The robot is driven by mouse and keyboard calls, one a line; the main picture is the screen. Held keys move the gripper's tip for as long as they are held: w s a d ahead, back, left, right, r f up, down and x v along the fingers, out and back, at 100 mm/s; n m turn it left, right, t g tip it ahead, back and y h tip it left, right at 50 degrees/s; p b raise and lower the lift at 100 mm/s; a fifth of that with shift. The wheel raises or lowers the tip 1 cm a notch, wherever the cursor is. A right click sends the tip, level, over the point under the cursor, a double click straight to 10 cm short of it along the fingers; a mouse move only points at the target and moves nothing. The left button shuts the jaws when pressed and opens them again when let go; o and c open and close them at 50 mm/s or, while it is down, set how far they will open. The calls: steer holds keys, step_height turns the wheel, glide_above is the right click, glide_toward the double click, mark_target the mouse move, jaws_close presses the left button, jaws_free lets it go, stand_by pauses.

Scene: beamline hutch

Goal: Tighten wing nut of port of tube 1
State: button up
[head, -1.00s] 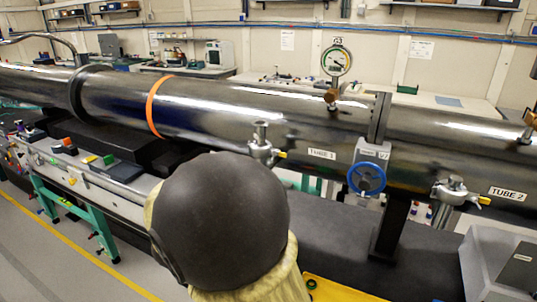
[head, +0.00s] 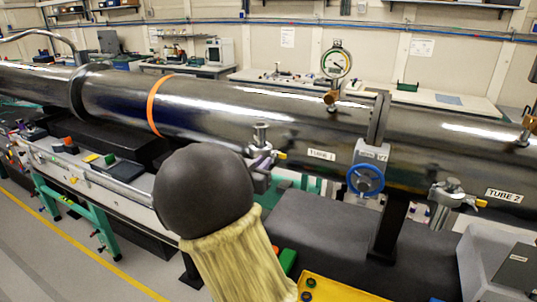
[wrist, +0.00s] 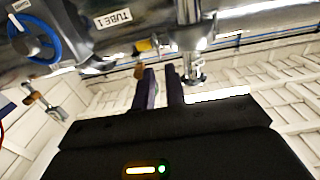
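Tube 1 (head: 225,112) is a long dark metal pipe with a "TUBE 1" label, which also shows in the wrist view (wrist: 114,18). Its port (head: 261,134) is a short metal stub with a clamp on the tube's near side; it also shows in the wrist view (wrist: 190,38). The yellow wing nut (head: 282,156) sticks out to the right of the clamp. In the wrist view the wing nut (wrist: 146,45) is just beyond my fingertips. My gripper (wrist: 161,71) is open, its two dark purple fingers apart with nothing seen between them. In the head view my arm partly hides it.
A blue handwheel valve (head: 366,180) and a pressure gauge (head: 335,62) sit right of the port. Tube 2 (head: 465,150) has a similar port (head: 452,192). A yellow tray (head: 345,291) and a grey bench (head: 325,222) lie below the tubes.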

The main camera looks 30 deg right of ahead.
mark_target(272, 154)
steer(key=x, duration=0.4)
steer(key=shift+w+d+p, duration=0.2)
steer(key=shift+d+p, duration=0.05)
steer(key=shift+p, duration=0.1)
jaws_close()
